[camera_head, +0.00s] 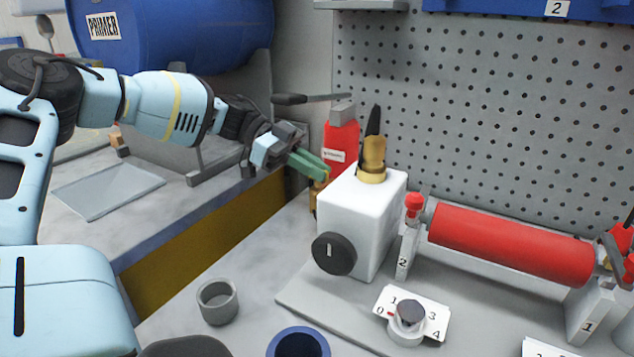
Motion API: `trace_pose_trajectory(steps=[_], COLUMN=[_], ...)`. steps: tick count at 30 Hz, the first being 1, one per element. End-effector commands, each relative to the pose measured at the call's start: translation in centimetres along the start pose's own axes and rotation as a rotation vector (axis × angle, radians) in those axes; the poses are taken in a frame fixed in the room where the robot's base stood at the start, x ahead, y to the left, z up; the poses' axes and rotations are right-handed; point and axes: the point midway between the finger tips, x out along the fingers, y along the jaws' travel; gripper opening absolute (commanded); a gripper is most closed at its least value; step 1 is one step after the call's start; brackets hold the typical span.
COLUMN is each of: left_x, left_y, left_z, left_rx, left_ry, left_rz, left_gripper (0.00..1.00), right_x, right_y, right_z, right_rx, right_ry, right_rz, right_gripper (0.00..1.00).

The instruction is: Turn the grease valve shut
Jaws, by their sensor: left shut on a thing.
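The grease valve appears to be the brass fitting (317,193) at the left back side of the white box, with a green lever (308,164) pointing up and left from it. The white box hides part of the brass body. My left gripper (280,148) reaches in from the left and is shut on the outer end of the green lever. My right gripper is not in view.
A red bottle (341,142) stands close behind the valve. The white box (357,213) has a black knob (334,254). A red roller (510,242) lies to the right, a numbered dial (408,316) in front. A grey cup (217,301) stands front left.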

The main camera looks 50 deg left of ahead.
Motion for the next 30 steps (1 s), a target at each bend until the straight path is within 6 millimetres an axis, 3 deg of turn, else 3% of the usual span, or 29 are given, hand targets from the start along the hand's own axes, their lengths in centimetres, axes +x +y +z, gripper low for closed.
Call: trace_pose_trajectory(steps=[6,24,25,30], left_x=[0.2,0.1,0.1,0.1], left_y=[-0.1,0.0,0.0,0.0], left_z=[0.4,0.1,0.1,0.1], left_rx=[0.030,0.047,0.047,0.048], left_ry=[-0.003,-0.001,-0.001,-0.001], left_rz=[0.084,0.124,0.124,0.122], left_gripper=[0.00,0.00,0.12,0.33], right_x=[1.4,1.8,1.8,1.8], right_y=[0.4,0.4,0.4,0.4], right_z=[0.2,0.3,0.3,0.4], right_rx=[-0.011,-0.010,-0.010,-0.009], right_ry=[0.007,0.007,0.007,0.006], right_rz=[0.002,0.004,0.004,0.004], right_gripper=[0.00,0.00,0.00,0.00])
